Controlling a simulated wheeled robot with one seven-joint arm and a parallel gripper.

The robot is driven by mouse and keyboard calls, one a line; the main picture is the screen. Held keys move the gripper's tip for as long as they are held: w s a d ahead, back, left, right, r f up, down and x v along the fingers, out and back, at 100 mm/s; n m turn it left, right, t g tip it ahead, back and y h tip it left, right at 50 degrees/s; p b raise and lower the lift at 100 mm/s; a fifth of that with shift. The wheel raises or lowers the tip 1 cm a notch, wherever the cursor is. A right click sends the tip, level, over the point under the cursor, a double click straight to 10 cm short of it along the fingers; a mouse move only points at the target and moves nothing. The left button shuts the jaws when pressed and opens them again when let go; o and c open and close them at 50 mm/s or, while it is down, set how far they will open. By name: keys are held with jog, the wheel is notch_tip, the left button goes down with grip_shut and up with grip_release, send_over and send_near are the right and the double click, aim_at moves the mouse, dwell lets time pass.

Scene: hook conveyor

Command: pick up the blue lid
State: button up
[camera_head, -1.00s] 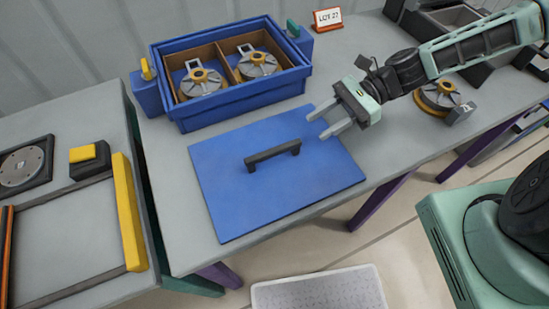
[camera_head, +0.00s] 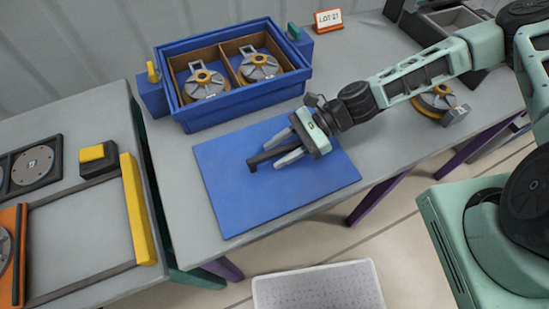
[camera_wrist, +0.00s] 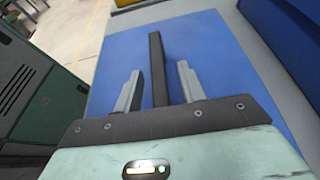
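The blue lid (camera_head: 232,200) lies flat on the grey table, with a dark bar handle (camera_head: 258,161) standing up from its middle. My gripper (camera_head: 274,160) is over the lid at the handle. Its two fingers are apart, one on each side of the handle. In the wrist view the handle (camera_wrist: 158,65) runs up between the open fingers of my gripper (camera_wrist: 160,88), with a gap on both sides. The lid (camera_wrist: 222,75) fills much of that view. The near end of the handle is hidden by my gripper in the head view.
A blue crate (camera_head: 240,103) with two round metal parts stands behind the lid. Another round part (camera_head: 440,103) sits on the table (camera_head: 385,140) to the right. A sign (camera_head: 328,20) stands at the back. A second grey table (camera_head: 85,225) with a yellow bar is at left.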

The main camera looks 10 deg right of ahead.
grip_shut()
jog(key=shift+r, duration=0.1)
